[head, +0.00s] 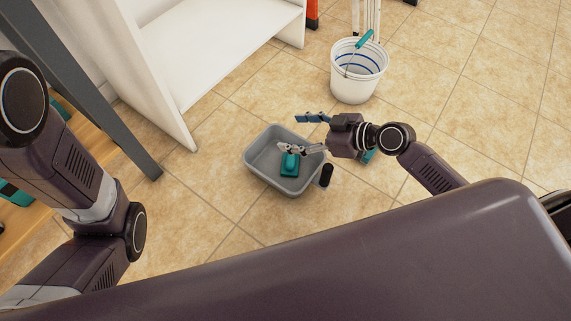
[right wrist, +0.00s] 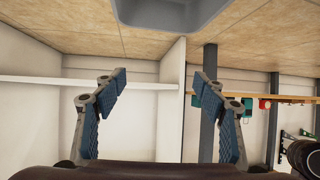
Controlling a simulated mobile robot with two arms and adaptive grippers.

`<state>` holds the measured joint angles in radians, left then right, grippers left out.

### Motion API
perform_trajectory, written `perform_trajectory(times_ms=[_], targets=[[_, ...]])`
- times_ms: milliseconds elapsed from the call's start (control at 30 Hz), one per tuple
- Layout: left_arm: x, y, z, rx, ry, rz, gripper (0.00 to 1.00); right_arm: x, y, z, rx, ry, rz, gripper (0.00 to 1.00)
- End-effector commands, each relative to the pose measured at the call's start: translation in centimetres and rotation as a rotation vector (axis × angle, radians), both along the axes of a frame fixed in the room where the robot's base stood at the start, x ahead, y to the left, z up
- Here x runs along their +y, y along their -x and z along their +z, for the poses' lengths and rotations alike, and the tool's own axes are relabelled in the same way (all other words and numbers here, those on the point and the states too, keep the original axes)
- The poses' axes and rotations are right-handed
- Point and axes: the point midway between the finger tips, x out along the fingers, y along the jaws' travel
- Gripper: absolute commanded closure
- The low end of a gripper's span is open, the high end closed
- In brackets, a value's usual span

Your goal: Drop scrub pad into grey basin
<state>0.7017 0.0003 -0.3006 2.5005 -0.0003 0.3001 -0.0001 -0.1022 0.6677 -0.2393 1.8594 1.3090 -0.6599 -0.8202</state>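The grey basin (head: 256,175) stands on the tiled floor; its rim also shows at the top of the right wrist view (right wrist: 178,14). A teal object (head: 290,165), which looks like the scrub pad, lies inside the basin against its floor. My right gripper (head: 302,133) is above the basin's far right rim, with one finger over the basin and the other beyond it. Its fingers are spread wide, with nothing between them in the right wrist view (right wrist: 160,90). My left arm shows at the left, but its gripper is out of view.
A white bucket (head: 356,84) with a teal-gripped handle stands behind the basin. A dark cylinder (head: 326,175) is at the basin's right edge. Another teal item (head: 368,156) is partly hidden by my right arm. A white shelf (head: 215,50) stands behind left. Floor at right is clear.

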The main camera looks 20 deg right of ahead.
Motion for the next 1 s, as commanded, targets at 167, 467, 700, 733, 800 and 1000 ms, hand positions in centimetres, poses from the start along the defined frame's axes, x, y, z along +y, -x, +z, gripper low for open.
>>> perform_trajectory(times_ms=[167, 467, 700, 733, 800, 1000], targets=[[0.0, 0.0, 0.0, 0.000, 0.000, 0.000, 0.60, 0.0, 0.0, 0.0, 0.000, 0.000, 0.000, 0.34], [0.0, -0.1, 0.0, 0.003, 0.001, 0.000, 0.60, -1.5, 1.3, 0.9, 0.001, 0.004, 0.000, 0.34], [0.0, -0.1, 0.0, 0.003, 0.000, 0.000, 0.60, -4.6, 4.3, 3.1, 0.004, 0.004, 0.001, 0.34], [0.0, -0.1, 0.0, 0.003, 0.000, 0.000, 0.60, -5.0, 4.6, 3.4, 0.004, 0.003, 0.000, 0.34], [0.0, -0.1, 0.0, 0.002, 0.000, 0.000, 0.60, -5.7, 5.3, 4.0, 0.004, 0.002, 0.000, 0.34], [0.0, -0.1, 0.0, 0.002, 0.000, 0.000, 0.60, -7.1, 6.6, 5.1, 0.003, 0.000, -0.001, 0.34]])
